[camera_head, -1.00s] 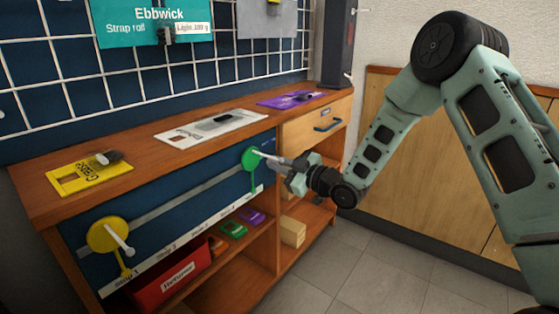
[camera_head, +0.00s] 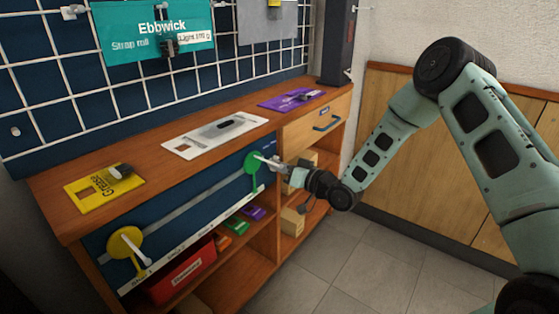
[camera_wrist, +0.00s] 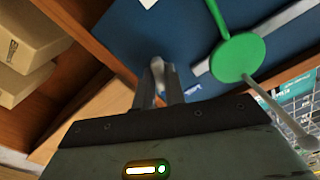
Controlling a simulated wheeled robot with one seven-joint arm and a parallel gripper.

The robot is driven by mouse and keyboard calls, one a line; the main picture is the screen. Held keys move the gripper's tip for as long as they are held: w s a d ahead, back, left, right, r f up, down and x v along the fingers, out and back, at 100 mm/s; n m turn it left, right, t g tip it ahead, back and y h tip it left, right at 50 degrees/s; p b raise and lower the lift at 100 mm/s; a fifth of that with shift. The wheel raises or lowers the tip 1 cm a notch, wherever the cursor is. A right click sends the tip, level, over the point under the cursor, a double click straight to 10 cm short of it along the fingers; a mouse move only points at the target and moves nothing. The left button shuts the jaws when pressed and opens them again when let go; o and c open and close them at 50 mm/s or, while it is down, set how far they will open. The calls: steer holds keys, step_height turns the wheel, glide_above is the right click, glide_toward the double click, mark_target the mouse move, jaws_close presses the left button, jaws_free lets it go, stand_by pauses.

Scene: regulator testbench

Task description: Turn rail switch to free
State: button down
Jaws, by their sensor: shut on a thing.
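A green disc (camera_head: 254,163) with a pale lever and a thin stem sits on the blue front panel at the right end of a grey rail (camera_head: 190,207). A yellow disc (camera_head: 125,243) with a white lever sits at the left end. My gripper (camera_head: 277,164) is just right of the green disc, close to its lever. In the wrist view the fingers (camera_wrist: 163,82) are closed together with a small pale piece (camera_wrist: 157,66) between their tips; I cannot tell what it belongs to. There the green disc (camera_wrist: 238,58) is apart from the fingers, its lever (camera_wrist: 280,118) pointing to the lower right.
The wooden counter (camera_head: 150,210) carries yellow, white and purple cards. Below are a red box (camera_head: 182,273), small coloured boxes and cardboard boxes (camera_head: 292,221). A drawer (camera_head: 320,122) is above right of my gripper. The floor (camera_head: 370,265) is free at the right.

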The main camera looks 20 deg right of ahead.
steer(key=m+p, duration=0.1)
steer(key=m, duration=0.2)
steer(key=shift+p, duration=0.4)
steer(key=shift+s+f+m, duration=0.1)
steer(key=shift+m, duration=0.4)
steer(key=c, duration=1.5)
jaws_free()
steer(key=shift+o, duration=0.2)
steer(key=p+v, duration=0.2)
steer(key=v, duration=1.5)
steer(key=shift+p, duration=0.4)
steer(key=shift+s+d, duration=0.1)
steer(key=shift+d, duration=0.05)
